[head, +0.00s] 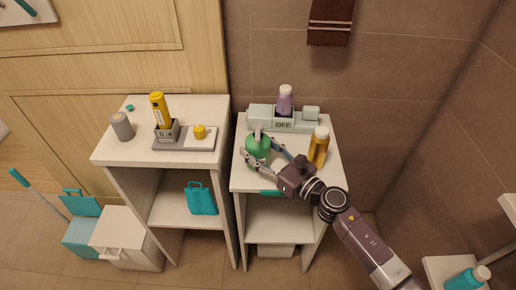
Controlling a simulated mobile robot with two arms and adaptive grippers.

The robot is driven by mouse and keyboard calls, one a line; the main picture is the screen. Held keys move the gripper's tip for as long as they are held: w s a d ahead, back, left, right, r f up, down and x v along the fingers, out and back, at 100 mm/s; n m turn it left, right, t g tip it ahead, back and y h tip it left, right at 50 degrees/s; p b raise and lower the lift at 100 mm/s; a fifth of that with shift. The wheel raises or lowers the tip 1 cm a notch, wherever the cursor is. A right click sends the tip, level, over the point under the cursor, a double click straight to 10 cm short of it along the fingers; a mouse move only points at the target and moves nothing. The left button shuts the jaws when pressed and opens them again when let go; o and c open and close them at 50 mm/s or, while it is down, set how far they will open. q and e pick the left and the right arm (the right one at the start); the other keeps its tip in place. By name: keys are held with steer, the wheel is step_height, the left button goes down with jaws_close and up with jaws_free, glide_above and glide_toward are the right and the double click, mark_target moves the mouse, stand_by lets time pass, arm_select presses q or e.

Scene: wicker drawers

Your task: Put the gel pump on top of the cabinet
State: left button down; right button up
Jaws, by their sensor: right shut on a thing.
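The gel pump, a green bottle (258,147) with a pale pump head, is at the left front part of the top of the right white cabinet (310,179). My right gripper (259,151) reaches in from the lower right, with its fingers on either side of the bottle, shut on it. The bottle looks upright; whether its base touches the cabinet top cannot be told. My left gripper is not in view.
An amber bottle with a white cap (318,147) stands close to my right gripper. The left white cabinet (190,108) carries a grey cup (122,127) and a grey tray (183,143).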

steer(key=shift+f, duration=0.15)
steer(key=o, duration=1.3)
steer(key=shift+o, duration=0.2)
steer(key=shift+r, duration=0.2)
steer(key=b+v, duration=0.1)
steer(key=v, duration=0.9)
steer(key=shift+s+d+f+b, duration=0.15)
steer(key=shift+s+d+b, duration=0.1)
steer(key=shift+b, duration=0.1)
steer(key=shift+s+d, duration=0.45)
